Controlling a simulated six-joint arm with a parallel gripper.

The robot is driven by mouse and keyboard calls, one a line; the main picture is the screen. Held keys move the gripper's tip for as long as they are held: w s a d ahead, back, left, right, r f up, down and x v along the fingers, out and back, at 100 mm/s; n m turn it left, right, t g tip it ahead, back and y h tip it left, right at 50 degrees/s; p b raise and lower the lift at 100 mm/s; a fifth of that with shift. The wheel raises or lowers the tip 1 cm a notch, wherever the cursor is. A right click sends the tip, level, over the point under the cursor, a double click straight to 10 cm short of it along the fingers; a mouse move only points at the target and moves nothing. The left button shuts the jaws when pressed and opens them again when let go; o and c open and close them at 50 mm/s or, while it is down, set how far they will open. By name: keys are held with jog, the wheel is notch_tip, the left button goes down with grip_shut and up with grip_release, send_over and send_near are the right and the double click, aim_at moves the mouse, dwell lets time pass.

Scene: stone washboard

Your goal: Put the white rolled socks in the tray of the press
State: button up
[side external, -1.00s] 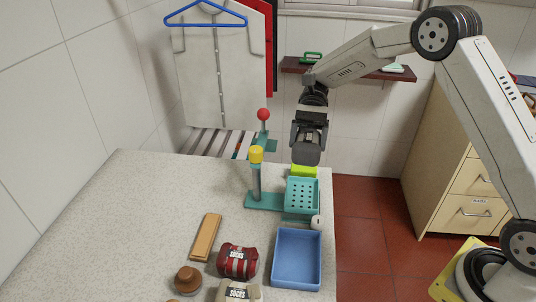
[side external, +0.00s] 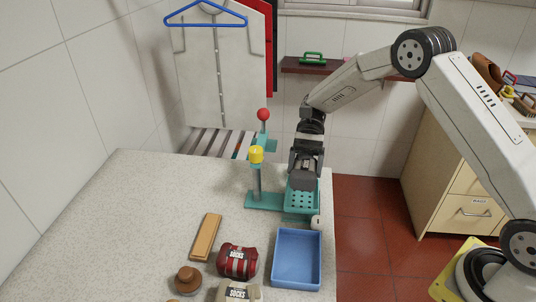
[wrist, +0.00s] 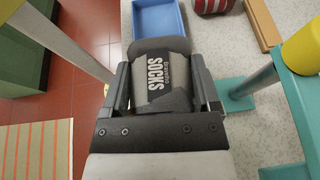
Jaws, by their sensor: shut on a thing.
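My gripper (side external: 305,172) is shut on grey rolled socks (side external: 303,180), held above the far part of the press's teal perforated tray (side external: 303,202). In the wrist view the grey rolled socks (wrist: 165,80) with a SOCKS label sit between both fingers. I cannot tell whether they touch the tray. The press has a teal base (side external: 262,201) and a post with a yellow knob (side external: 256,154), left of the gripper. Cream-white rolled socks (side external: 238,292) lie at the near table edge, partly cut off by the frame.
Red rolled socks (side external: 237,261), a wooden block (side external: 206,237), a brown round-knobbed thing (side external: 187,279) and an empty blue tray (side external: 297,259) stand on the near table. The left of the speckled table is clear.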

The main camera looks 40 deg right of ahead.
jog(key=shift+f, duration=2.4)
jog(key=o, duration=1.2)
jog(key=shift+o, duration=0.2)
jog(key=shift+d, duration=0.1)
jog(key=v, duration=0.7)
jog(key=shift+w+d, duration=0.2)
jog(key=shift+w, duration=0.05)
jog(key=shift+s+a+r, duration=0.1)
jog(key=shift+r, duration=0.1)
